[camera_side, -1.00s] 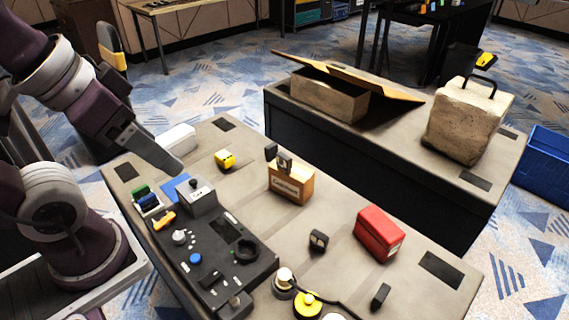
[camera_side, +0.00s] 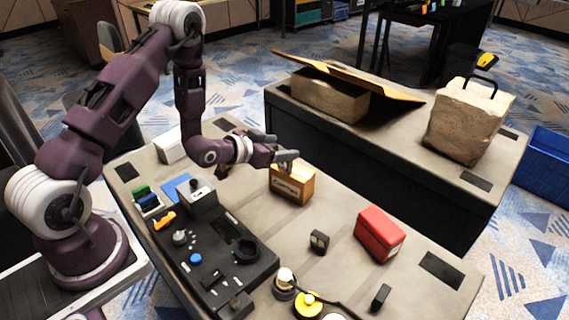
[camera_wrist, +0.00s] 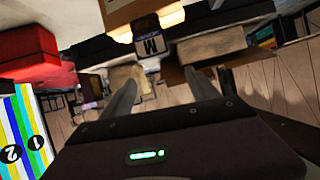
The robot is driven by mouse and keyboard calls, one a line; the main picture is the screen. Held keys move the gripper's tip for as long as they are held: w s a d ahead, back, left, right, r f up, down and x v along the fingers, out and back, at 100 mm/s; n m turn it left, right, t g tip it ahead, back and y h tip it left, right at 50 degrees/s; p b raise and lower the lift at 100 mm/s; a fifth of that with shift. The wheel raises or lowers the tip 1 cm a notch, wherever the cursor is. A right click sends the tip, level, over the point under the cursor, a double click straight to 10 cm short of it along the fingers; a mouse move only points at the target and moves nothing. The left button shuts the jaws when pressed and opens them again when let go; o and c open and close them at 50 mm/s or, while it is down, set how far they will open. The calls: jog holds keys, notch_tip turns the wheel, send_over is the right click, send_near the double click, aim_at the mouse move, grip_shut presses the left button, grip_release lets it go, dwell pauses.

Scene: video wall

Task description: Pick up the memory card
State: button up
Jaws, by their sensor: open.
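The memory card (camera_wrist: 148,40) is dark with a white label bearing an "M". It shows in the wrist view at the edge of the wooden box (camera_wrist: 120,12), ahead of and between my fingers; that view looks upside down. In the side view the wooden box (camera_side: 292,188) stands on the table, and my gripper (camera_side: 285,155) is at its top edge, largely covering the card. My gripper's two fingers (camera_wrist: 160,80) are spread apart in the wrist view, with nothing held between them. Whether a finger touches the card or box cannot be told.
A red box (camera_side: 379,234) and a small black block (camera_side: 319,241) stand to the right on the table. A black control panel (camera_side: 215,260) lies at the front left. A second table behind holds an open carton (camera_side: 330,98) and a tan bag (camera_side: 462,125).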

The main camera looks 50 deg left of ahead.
aim_at(298, 164)
jog(key=shift+n+t, duration=0.3)
jog(key=shift+t, duration=0.3)
jog(key=w+f, duration=0.1)
jog(key=f, duration=0.1)
jog(key=w+f, duration=0.3)
jog(key=f, duration=0.2)
jog(key=shift+w, duration=0.4)
jog(key=shift+r, duration=0.1)
grip_shut()
notch_tip(298, 164, up, 10)
jog(key=w, duration=0.3)
notch_tip(298, 164, down, 10)
jog(key=shift+r, duration=0.1)
